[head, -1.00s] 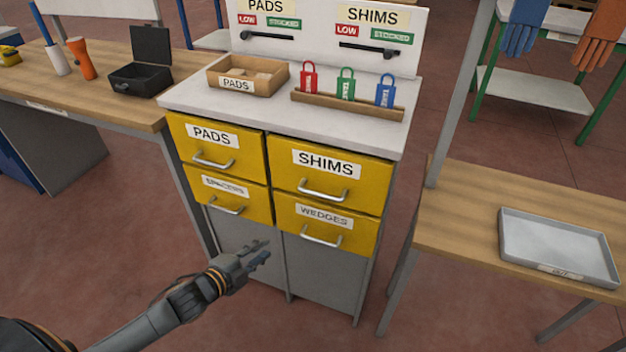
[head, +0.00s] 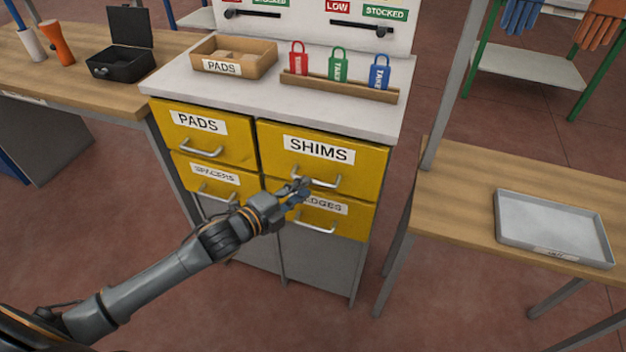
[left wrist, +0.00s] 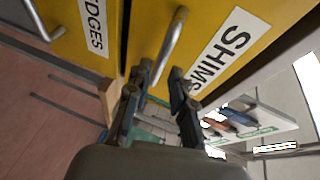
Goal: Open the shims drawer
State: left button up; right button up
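The yellow shims drawer (head: 275,150) is in the upper right of the cabinet front, shut, with a white SHIMS label and a silver bar handle (head: 325,184). My left gripper (head: 302,188) is at the left end of this handle in the head view. In the left wrist view, its two fingers (left wrist: 161,70) are apart, with the end of the handle (left wrist: 172,42) between or just beyond the tips. I cannot tell whether they touch it. The gripper hides part of the WEDGES label below. My right gripper is not in view.
The cabinet also has a pads drawer (head: 230,152), a spacers drawer (head: 238,190) and a wedges drawer (head: 347,226), all shut. On its top are a pads box (head: 262,65) and a wooden rack (head: 340,90) with padlock-shaped tags. A table with a grey tray (head: 550,225) stands right.

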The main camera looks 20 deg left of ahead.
pick_arm(q)
jog(key=shift+x, duration=2.35)
grip_shut()
